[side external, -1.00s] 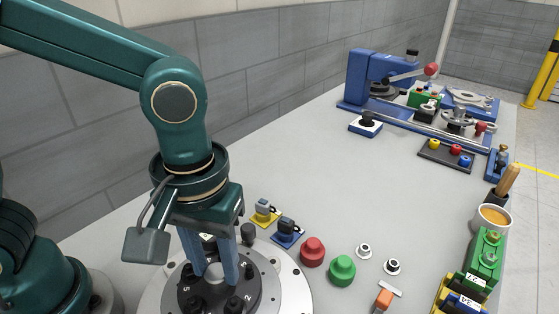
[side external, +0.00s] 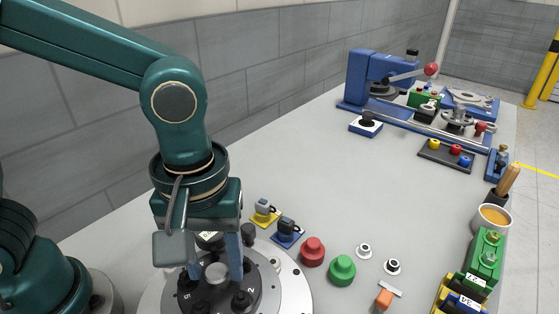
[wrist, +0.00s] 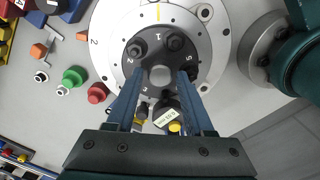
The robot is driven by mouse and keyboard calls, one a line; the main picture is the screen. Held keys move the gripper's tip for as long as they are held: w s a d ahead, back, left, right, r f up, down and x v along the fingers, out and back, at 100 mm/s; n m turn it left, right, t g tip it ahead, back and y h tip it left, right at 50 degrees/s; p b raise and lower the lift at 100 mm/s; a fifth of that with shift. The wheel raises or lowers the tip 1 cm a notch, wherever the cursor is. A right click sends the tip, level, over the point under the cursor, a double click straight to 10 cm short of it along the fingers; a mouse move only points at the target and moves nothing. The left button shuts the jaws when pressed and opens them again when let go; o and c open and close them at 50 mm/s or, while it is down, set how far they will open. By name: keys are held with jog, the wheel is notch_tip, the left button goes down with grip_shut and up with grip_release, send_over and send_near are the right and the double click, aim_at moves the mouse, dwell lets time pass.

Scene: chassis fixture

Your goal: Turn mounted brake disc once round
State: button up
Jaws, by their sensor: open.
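The mounted brake disc seems to be the dark round plate (wrist: 147,60) with numbered black studs and a grey centre hub (wrist: 161,75). It sits on a wide silver round base (wrist: 113,37) with a yellow mark at its rim in the wrist view. In the side view the dark plate (side external: 205,300) is partly hidden by my gripper (side external: 216,272). My gripper (wrist: 161,75) is open, pointing down, with one finger on each side of the hub. Whether the fingers touch the plate or studs is unclear.
Close right of the base in the side view are small yellow and blue holders, a red knob (side external: 313,251), a green knob (side external: 342,269) and white washers. The bench middle is clear; a blue press (side external: 380,80) stands far back.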

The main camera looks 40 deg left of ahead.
jog(key=shift+r, duration=3)
